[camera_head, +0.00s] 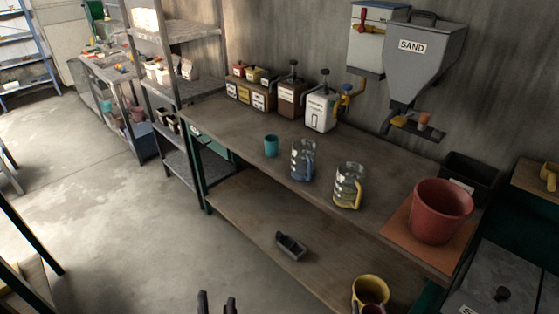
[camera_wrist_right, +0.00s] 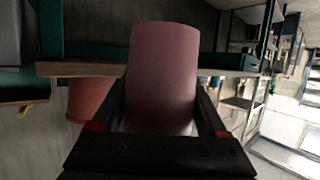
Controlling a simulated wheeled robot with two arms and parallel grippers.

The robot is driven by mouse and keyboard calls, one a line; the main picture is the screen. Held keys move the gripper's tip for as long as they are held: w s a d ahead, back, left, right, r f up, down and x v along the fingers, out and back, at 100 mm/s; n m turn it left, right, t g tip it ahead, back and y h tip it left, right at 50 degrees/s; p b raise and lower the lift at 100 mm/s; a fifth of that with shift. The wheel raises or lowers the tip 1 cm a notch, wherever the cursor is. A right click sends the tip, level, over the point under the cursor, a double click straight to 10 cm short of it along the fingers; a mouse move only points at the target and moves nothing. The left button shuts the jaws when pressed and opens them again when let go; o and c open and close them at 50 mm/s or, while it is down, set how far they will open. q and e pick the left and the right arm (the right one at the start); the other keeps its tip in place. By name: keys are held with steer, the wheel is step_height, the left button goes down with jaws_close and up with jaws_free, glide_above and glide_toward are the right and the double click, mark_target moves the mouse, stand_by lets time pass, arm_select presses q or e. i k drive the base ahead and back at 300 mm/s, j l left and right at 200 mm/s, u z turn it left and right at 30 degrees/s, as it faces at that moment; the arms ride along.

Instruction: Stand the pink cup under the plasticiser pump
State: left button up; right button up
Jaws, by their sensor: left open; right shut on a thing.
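The pink cup (camera_wrist_right: 162,70) is between the two dark fingers of my right gripper (camera_wrist_right: 160,95), which is shut on it, in the right wrist view. In the head view, a reddish rim (camera_head: 373,309) at the bottom edge may be this cup. Two pump dispensers stand at the back of the bench: a white container with a pump (camera_head: 320,112) and a brown box with a pump (camera_head: 291,98). Their labels are too small to read surely. My left gripper (camera_head: 217,303) is open and empty at the bottom edge.
On the bench (camera_head: 240,125) stand a teal cup (camera_head: 271,146), a blue-based jug (camera_head: 303,160), a yellow-handled jug (camera_head: 348,186) and a red bucket (camera_head: 440,212). A sand hopper (camera_head: 425,55) hangs on the wall. A yellow cup (camera_head: 370,289) shows low in front.

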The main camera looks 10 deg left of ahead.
mark_target(271, 124)
steer(key=i+u, duration=0.65)
steer(key=u, duration=0.15)
steer(key=i+j, duration=0.5)
steer(key=i, duration=0.25)
